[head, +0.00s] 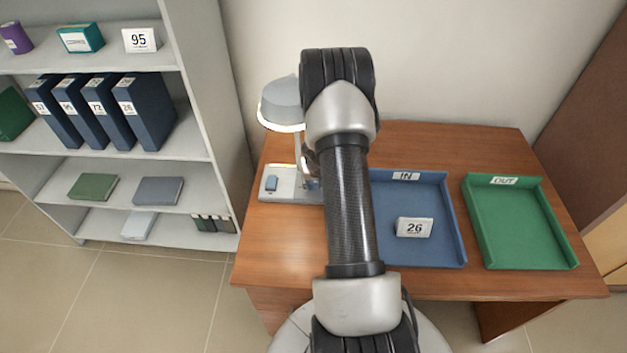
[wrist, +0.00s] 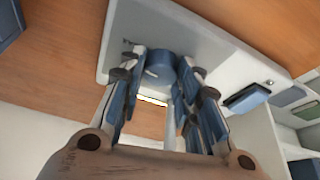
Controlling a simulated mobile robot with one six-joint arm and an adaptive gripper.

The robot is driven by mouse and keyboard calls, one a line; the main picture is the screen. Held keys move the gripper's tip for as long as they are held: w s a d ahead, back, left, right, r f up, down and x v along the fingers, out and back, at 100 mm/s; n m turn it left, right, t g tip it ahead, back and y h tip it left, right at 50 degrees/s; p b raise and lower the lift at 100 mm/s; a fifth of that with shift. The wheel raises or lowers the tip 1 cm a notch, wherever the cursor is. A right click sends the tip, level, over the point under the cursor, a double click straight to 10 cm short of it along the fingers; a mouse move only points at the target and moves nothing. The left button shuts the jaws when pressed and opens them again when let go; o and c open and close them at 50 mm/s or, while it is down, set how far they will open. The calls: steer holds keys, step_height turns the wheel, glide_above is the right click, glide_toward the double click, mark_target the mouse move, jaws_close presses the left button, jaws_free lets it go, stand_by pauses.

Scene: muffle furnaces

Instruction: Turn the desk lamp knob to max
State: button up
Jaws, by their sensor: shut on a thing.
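The desk lamp (head: 281,101) stands at the left end of the wooden desk, with a grey-white shade and a flat light base (head: 290,196). The base fills much of the wrist view (wrist: 205,40). The round blue knob (wrist: 161,66) sits on that base and carries a small pale mark. My gripper (wrist: 163,75) is shut on the knob, one finger on each side of it. In the head view my arm hides the knob and most of the gripper. A blue rocker switch (head: 271,184) lies at the base's left end; it also shows in the wrist view (wrist: 246,98).
A blue IN tray (head: 455,215) holding a card marked 26 (head: 414,228) lies right of my arm. A green OUT tray (head: 530,264) lies farther right. A grey shelf unit (head: 228,110) with binders stands left of the desk (head: 270,262).

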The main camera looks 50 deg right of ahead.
steer(key=o, duration=1.1)
steer(key=shift+c, duration=0.2)
steer(key=v, duration=1.2)
